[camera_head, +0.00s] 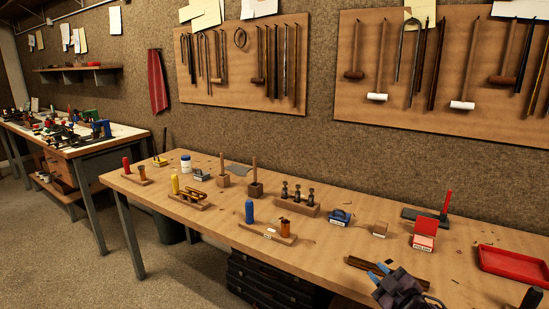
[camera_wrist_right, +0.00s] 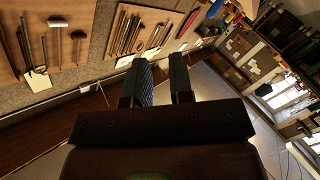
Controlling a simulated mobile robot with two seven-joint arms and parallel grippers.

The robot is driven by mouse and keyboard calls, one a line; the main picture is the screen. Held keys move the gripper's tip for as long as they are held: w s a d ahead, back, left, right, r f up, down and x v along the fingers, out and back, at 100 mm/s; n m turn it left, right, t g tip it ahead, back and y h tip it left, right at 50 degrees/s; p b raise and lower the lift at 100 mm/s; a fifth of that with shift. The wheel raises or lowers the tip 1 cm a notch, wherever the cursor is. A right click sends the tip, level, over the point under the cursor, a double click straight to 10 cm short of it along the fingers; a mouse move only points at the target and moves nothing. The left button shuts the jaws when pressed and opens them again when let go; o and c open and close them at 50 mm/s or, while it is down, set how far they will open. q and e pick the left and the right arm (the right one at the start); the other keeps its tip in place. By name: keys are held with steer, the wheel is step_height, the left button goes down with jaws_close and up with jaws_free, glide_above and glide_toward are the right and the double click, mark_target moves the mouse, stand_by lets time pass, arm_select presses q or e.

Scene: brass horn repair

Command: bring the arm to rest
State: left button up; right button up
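My right gripper (camera_head: 380,271) is at the bottom right of the head view, over the front part of the workbench (camera_head: 150,190). Its blue fingertips point up and left. In the right wrist view the two fingers of the right gripper (camera_wrist_right: 159,66) stand apart with nothing between them. The wrist view looks past them at the tool boards and the room, tilted. My left gripper does not show in either view.
A red tray (camera_head: 512,264) lies at the right. A wooden block with dark pegs (camera_head: 297,206) stands mid-bench. Tool boards (camera_head: 450,120) hang on the wall.

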steer(key=s+f+m+g+h, duration=0.1)
steer(key=s+f+m, duration=0.2)
steer(key=s+f, duration=0.3)
steer(key=s+d+f+m+g+h, duration=0.1)
steer(key=s+f, duration=0.5)
steer(key=s, duration=1)
steer(key=s+f+m+g+h+b, duration=0.1)
steer(key=s+f+m, duration=0.4)
steer(key=s, duration=0.6)
step_height(320, 180, down, 2)
steer(key=shift+s+d+f+m+g+h, duration=0.15)
steer(key=shift+s+m+g+h, duration=0.2)
steer(key=shift+g+h, duration=0.65)
